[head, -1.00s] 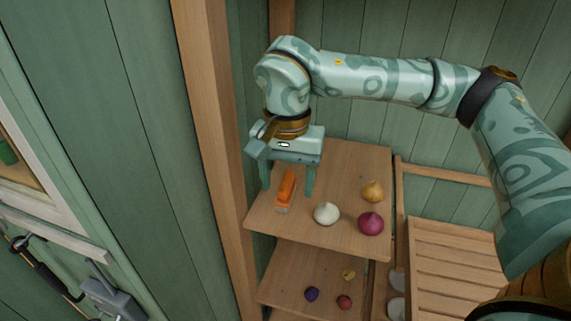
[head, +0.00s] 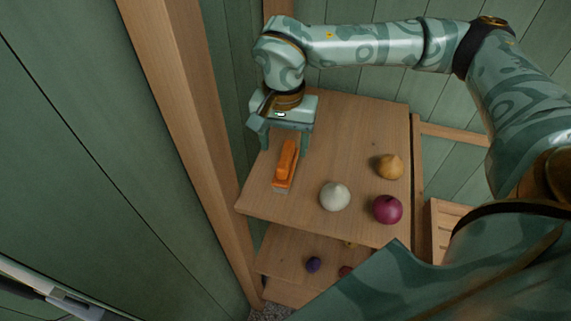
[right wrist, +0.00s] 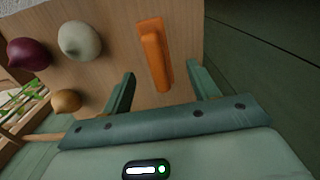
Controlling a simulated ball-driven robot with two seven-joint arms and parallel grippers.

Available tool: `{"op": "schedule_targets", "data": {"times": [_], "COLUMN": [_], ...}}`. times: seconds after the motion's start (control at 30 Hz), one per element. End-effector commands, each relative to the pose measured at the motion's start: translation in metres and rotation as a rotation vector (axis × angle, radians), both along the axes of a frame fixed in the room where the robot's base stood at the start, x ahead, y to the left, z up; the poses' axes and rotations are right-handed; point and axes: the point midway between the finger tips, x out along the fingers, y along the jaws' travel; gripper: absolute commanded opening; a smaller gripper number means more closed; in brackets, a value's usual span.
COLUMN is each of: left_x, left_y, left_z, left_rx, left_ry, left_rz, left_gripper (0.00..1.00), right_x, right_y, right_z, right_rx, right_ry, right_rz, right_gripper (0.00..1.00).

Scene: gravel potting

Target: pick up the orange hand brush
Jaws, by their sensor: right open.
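The orange hand brush (head: 286,163) lies on the upper wooden shelf in the head view, near its left edge. It also shows in the right wrist view (right wrist: 154,55), lying lengthwise between the lines of the two fingers. My right gripper (head: 284,148) is open and empty, at the far end of the brush. In the right wrist view the fingers of my right gripper (right wrist: 162,82) stand apart on either side of the brush's near end. I cannot tell how high the fingertips are above the shelf. My left gripper is not in view.
The upper shelf (head: 345,125) also holds a white bulb (head: 335,196), a red onion (head: 387,209) and a yellow onion (head: 389,166), right of the brush. A wooden post (head: 185,140) stands close on the left. A lower shelf (head: 290,250) carries small bulbs.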

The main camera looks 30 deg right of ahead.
Motion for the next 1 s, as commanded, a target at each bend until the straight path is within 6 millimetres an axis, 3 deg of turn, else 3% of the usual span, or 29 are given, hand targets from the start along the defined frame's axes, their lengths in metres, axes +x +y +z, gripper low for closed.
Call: {"op": "schedule_targets", "data": {"times": [0.17, 0.43, 0.73, 0.77, 0.9, 0.93, 1.0], "left_x": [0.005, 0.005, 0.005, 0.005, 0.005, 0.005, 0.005], "left_y": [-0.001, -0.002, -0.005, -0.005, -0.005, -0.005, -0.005], "left_z": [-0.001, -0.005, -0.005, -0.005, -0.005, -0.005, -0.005], "left_rx": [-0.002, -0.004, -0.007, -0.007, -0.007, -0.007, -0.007], "left_ry": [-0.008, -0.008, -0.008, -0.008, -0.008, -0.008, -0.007], "left_rz": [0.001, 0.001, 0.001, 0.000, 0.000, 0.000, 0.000], "left_gripper": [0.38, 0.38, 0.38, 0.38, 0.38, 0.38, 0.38], "right_x": [0.000, -0.001, 0.000, 0.000, 0.000, 0.000, 0.000], "right_y": [0.000, -0.004, -0.004, -0.004, -0.004, -0.004, -0.004], "right_z": [-0.014, -0.056, -0.063, -0.063, -0.063, -0.063, -0.062], "right_rx": [0.001, 0.000, 0.001, 0.001, 0.001, 0.001, 0.001], "right_ry": [0.001, 0.001, -0.001, -0.001, -0.001, -0.001, -0.001], "right_rz": [-0.001, 0.000, 0.000, 0.000, 0.000, 0.000, 0.000], "right_gripper": [0.60, 0.60, 0.60, 0.54, 0.15, 0.10, 0.09]}}
